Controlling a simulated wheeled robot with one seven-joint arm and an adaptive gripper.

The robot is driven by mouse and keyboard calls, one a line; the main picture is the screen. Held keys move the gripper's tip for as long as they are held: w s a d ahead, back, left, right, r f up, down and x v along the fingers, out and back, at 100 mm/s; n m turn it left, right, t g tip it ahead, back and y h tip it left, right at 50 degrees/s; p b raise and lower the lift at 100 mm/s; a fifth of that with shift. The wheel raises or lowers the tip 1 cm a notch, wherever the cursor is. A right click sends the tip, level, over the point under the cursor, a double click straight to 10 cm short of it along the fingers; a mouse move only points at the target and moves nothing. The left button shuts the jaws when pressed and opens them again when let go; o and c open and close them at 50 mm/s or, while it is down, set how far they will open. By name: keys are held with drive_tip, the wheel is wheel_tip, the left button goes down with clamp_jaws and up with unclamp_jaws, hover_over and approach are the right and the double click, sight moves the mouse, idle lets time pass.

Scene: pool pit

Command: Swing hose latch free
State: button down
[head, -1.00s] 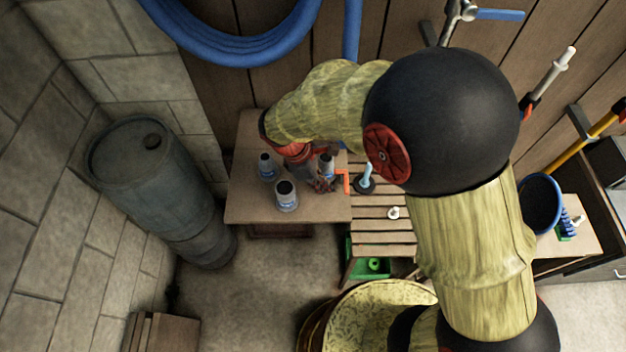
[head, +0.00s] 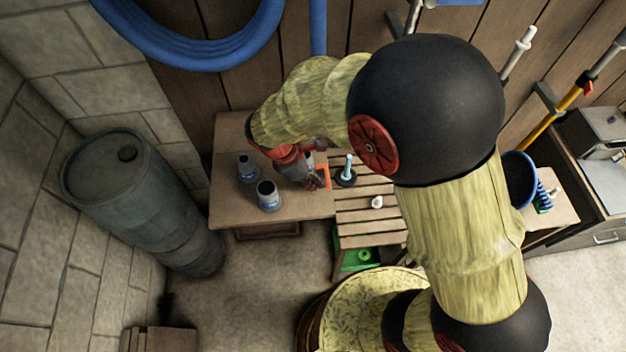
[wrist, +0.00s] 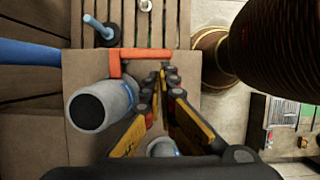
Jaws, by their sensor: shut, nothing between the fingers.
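An orange angular piece, which looks like the hose latch (wrist: 140,54), lies at the table edge in the wrist view. One bar runs across the picture and a short arm comes down its left side. It also shows in the head view (head: 323,176), partly behind my gripper. My gripper (wrist: 161,74) is shut and empty, its tips close to the inside of the long bar. I cannot tell if they touch it. In the head view my gripper (head: 313,183) is over the table's right side.
Grey bottles stand on the brown table (head: 235,208): one (head: 268,196) in front, one (head: 247,170) behind, and one (wrist: 100,105) left of my fingers. A slatted bench (head: 370,222) adjoins on the right, bearing a blue-handled plunger-like item (head: 347,170). A barrel (head: 125,185) stands left.

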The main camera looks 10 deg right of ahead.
sight(328, 186)
drive_tip(key=shift+s+d+n, duration=0.15)
drive_tip(key=shift+d+n, duration=0.05)
drive_tip(key=shift+n, duration=0.2)
drive_tip(key=shift+s+d+r+n+t+p, duration=0.1)
drive_tip(key=shift+s+d+n+t+p, duration=0.2)
drive_tip(key=shift+d+n+t+p, duration=0.5)
drive_tip(key=n, duration=0.1)
drive_tip(key=d+n+p, duration=0.1)
drive_tip(key=n, duration=0.1)
drive_tip(key=shift+s+d+t+y+p, duration=0.15)
drive_tip(key=shift+s+t+y+p, duration=0.05)
drive_tip(key=shift+t+y+p, duration=0.1)
drive_tip(key=d+n, duration=0.1)
drive_tip(key=n+p, duration=0.1)
drive_tip(key=n, duration=0.1)
drive_tip(key=d+n+t+y, duration=0.1)
drive_tip(key=shift+w+d+n, duration=0.25)
drive_tip(key=shift+d+n, duration=0.05)
drive_tip(key=shift+w+a, duration=0.1)
drive_tip(key=shift+a, duration=0.05)
drive_tip(key=shift+w+a+p, duration=0.35)
drive_tip(key=shift+a, duration=0.15)
